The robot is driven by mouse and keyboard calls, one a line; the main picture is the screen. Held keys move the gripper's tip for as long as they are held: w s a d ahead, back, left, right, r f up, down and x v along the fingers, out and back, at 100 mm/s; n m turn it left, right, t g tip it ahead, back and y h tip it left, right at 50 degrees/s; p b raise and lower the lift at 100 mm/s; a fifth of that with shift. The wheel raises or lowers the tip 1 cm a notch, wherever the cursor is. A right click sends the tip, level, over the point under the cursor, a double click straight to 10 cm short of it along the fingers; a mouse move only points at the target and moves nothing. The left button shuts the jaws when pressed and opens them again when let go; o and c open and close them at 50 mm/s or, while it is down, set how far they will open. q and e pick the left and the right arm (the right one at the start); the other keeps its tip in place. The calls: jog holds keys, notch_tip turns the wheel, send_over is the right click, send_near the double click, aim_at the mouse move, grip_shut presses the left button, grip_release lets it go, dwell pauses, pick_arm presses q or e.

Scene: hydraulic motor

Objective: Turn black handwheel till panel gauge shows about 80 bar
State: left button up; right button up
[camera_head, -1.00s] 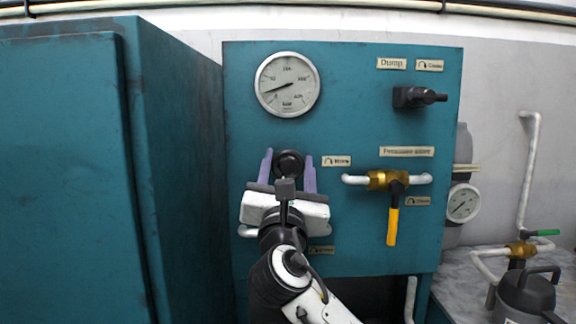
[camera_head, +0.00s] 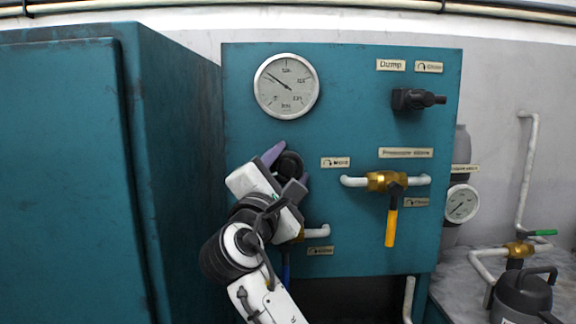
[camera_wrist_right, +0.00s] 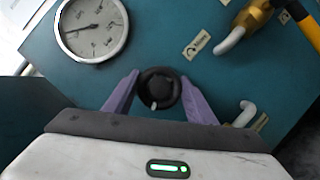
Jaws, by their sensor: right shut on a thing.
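The black handwheel (camera_head: 290,164) is on the teal panel, below the round panel gauge (camera_head: 286,86). My right gripper (camera_head: 288,167) is shut on the handwheel, with its purple fingers on opposite sides of the rim. The gripper is tilted, its body lower left of the wheel. In the right wrist view the handwheel (camera_wrist_right: 159,88) sits between the fingers, and the gauge (camera_wrist_right: 92,28) is at upper left. In the head view the gauge needle points to the upper left; its small numbers are too blurred to read surely. My left gripper is not in view.
A black dump knob (camera_head: 415,98) is at the panel's upper right. A brass valve with a yellow lever (camera_head: 391,222) is right of the handwheel. A pipe (camera_head: 316,231) lies just below my gripper. A teal cabinet (camera_head: 70,180) stands at left.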

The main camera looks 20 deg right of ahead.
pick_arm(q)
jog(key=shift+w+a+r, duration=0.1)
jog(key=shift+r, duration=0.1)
pick_arm(e)
jog(key=shift+m, duration=0.5)
jog(key=o, duration=1)
jog(key=shift+o, duration=0.2)
pick_arm(q)
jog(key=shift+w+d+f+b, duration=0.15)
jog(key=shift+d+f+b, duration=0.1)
jog(key=shift+b, duration=0.35)
pick_arm(e)
jog(key=v, duration=1)
jog(key=shift+s, duration=0.15)
jog(key=shift+a, duration=0.15)
